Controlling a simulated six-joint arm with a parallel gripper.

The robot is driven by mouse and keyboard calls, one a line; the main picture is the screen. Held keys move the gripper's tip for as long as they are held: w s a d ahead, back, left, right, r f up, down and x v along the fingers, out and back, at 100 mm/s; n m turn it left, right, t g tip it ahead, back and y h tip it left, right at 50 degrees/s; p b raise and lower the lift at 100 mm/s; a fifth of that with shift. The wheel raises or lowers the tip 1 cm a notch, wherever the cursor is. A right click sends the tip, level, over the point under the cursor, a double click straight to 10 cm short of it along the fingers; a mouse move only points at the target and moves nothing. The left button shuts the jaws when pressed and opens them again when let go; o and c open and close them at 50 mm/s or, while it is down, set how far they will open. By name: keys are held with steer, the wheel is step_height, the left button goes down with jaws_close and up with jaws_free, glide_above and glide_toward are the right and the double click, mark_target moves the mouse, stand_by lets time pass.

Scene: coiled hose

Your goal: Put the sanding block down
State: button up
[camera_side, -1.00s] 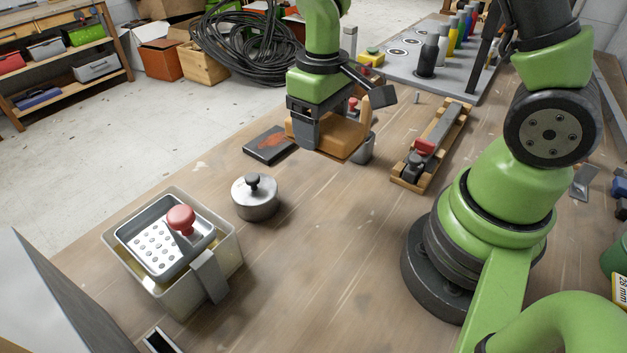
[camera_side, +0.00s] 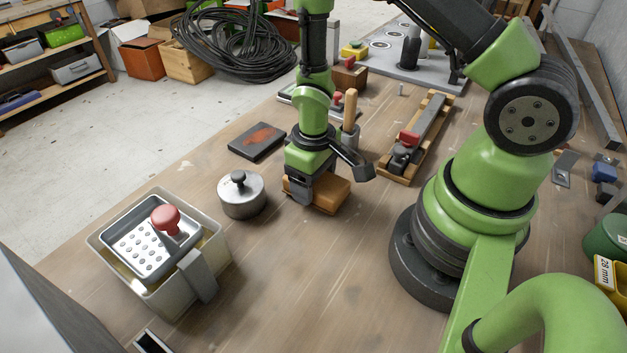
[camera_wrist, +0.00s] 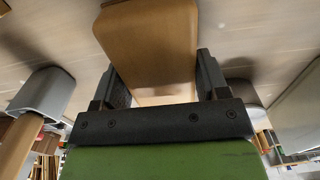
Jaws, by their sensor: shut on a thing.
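The sanding block (camera_side: 327,194) is an orange-tan block, held low over the wooden bench (camera_side: 275,285) in the side view. My gripper (camera_side: 306,190) points down and is shut on the block, with one dark finger in front of it. I cannot tell whether the block's underside touches the bench. In the wrist view the block (camera_wrist: 150,40) sits between the two dark fingers of my gripper (camera_wrist: 160,82) and sticks out past them.
A metal weight with a knob (camera_side: 242,197) stands left of the block. A pale tub (camera_side: 222,250) with a perforated insert is front left. A dark slab (camera_side: 257,141) lies behind. A wooden tray (camera_side: 388,172) with a plane-like tool is right. Bench in front is clear.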

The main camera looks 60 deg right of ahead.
steer(key=shift+f, duration=0.3)
steer(key=o, duration=1)
steer(key=shift+f, duration=0.1)
step_height(320, 180, up, 12)
step_height(320, 180, up, 12)
steer(key=m+t, duration=0.2)
steer(key=t, duration=0.2)
glide_above(324, 188)
steer(key=s+r+t, duration=0.1)
steer(key=s+r, duration=0.1)
steer(key=s+a+r+m+t+y, duration=0.1)
steer(key=s+r, duration=0.1)
steer(key=s, duration=0.1)
steer(key=s+a+r+m+t+y, duration=0.1)
steer(key=s+r, duration=0.1)
steer(key=shift+s+r, duration=0.3)
steer(key=shift+r, duration=0.05)
